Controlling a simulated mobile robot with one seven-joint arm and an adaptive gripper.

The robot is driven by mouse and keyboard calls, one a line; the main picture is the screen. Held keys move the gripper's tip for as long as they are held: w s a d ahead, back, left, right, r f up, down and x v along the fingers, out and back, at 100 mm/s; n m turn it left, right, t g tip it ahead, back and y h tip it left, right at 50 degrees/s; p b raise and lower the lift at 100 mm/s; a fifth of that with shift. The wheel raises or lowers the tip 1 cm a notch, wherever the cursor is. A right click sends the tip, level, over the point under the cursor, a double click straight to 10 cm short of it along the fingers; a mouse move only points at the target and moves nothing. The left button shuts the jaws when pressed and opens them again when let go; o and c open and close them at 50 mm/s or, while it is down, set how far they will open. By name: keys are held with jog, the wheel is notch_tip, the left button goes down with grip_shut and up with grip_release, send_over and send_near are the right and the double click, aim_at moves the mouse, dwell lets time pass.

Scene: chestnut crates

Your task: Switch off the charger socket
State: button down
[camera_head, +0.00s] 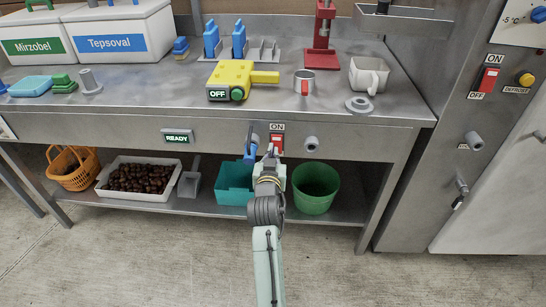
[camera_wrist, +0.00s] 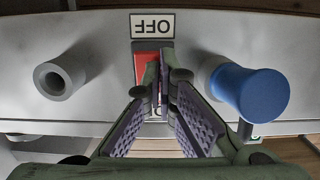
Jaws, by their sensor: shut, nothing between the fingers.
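A red rocker switch (camera_head: 277,142) sits on the front apron of the steel bench, with an ON label (camera_head: 277,126) above it. In the wrist view, which is upside down, the red switch (camera_wrist: 148,66) shows beside the fingertips with an inverted OFF label (camera_wrist: 152,25). My gripper (camera_head: 271,156) is shut and empty, its tips (camera_wrist: 160,60) at the switch face and overlapping it; I cannot tell if they touch. The fingers hide part of the switch, so its position is unclear. A blue plug-like part (camera_head: 250,146) is left of the switch, also large in the wrist view (camera_wrist: 255,95).
A grey peg (camera_head: 312,144) is right of the switch. A READY display (camera_head: 177,137) is further left. Below are a teal bin (camera_head: 234,190) and green bucket (camera_head: 315,190). A yellow tool marked OFF (camera_head: 232,76) lies above. Another red switch (camera_head: 488,79) is on the right cabinet.

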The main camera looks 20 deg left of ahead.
jog(key=t+b, duration=0.1)
jog(key=b, duration=0.2)
jog(key=w+t+b, duration=0.1)
jog(key=b, duration=0.3)
jog(key=shift+f+y, duration=0.3)
jog(key=shift+f, duration=0.1)
